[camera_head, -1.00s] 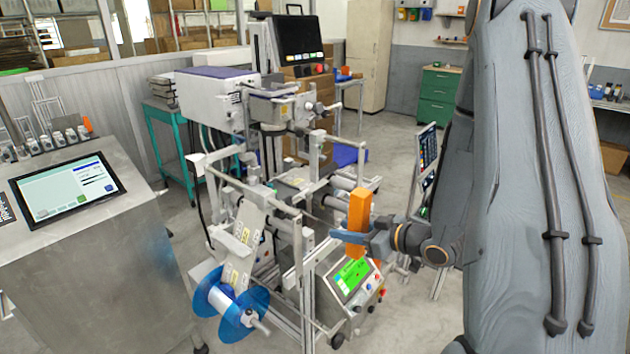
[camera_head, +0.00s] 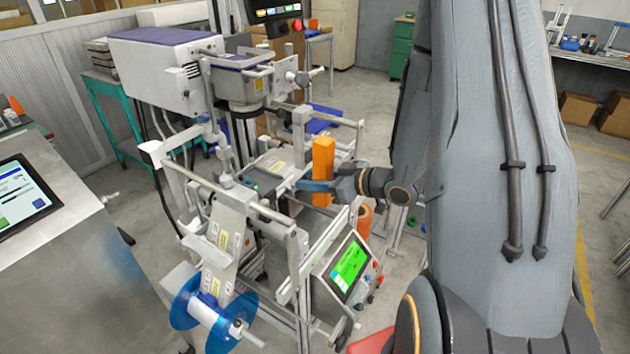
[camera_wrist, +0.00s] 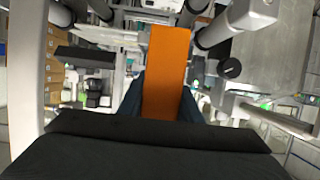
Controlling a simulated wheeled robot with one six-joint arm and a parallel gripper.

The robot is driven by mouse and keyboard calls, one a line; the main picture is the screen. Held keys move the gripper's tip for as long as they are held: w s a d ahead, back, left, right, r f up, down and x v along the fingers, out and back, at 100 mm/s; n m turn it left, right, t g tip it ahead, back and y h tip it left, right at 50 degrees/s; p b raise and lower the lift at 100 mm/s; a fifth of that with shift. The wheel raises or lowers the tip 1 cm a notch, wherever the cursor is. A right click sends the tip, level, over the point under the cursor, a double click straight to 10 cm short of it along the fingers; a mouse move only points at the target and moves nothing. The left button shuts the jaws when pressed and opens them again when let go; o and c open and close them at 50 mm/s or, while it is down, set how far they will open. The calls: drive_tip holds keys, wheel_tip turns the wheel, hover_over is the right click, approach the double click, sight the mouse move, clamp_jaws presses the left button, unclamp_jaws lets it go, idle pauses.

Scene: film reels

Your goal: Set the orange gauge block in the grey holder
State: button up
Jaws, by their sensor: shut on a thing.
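The orange gauge block (camera_head: 323,163) is a tall upright bar. My gripper (camera_head: 318,186) is shut around its lower part and holds it in the air beside the labelling machine. I cannot make out the grey holder for certain in either view.
The labelling machine (camera_head: 262,165) with rails and rollers stands left of my gripper. A blue reel (camera_head: 212,312) and a green-screen panel (camera_head: 347,268) are at its front. A steel cabinet with a tablet (camera_head: 22,192) stands at far left.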

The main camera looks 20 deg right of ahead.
drive_tip(key=w+a+b, duration=0.2)
drive_tip(key=w+a, duration=0.2)
drive_tip(key=w, duration=0.1)
drive_tip(key=w+a+f+b, duration=0.1)
drive_tip(key=w+a+b, duration=0.1)
drive_tip(key=w+a, duration=0.2)
drive_tip(key=w+a+b, duration=0.1)
drive_tip(key=w+a, duration=0.3)
drive_tip(key=w, duration=0.4)
drive_tip(key=shift+w+a+f+b, duration=0.2)
drive_tip(key=shift+f+b, duration=0.1)
drive_tip(key=shift+b, duration=0.1)
drive_tip(key=shift+w+a, duration=0.4)
drive_tip(key=shift+w, duration=0.2)
drive_tip(key=shift+w+a, duration=0.35)
drive_tip(key=shift+w, duration=0.25)
drive_tip(key=shift+f+b, duration=0.5)
drive_tip(key=shift+f, duration=0.05)
drive_tip(key=o, duration=1.3)
drive_tip(key=shift+c, duration=0.2)
drive_tip(key=shift+s, duration=0.1)
drive_tip(key=shift+b+v, duration=0.7)
drive_tip(key=shift+v, duration=3.2)
drive_tip(key=shift+p+x, duration=0.7)
drive_tip(key=shift+x, duration=3.3)
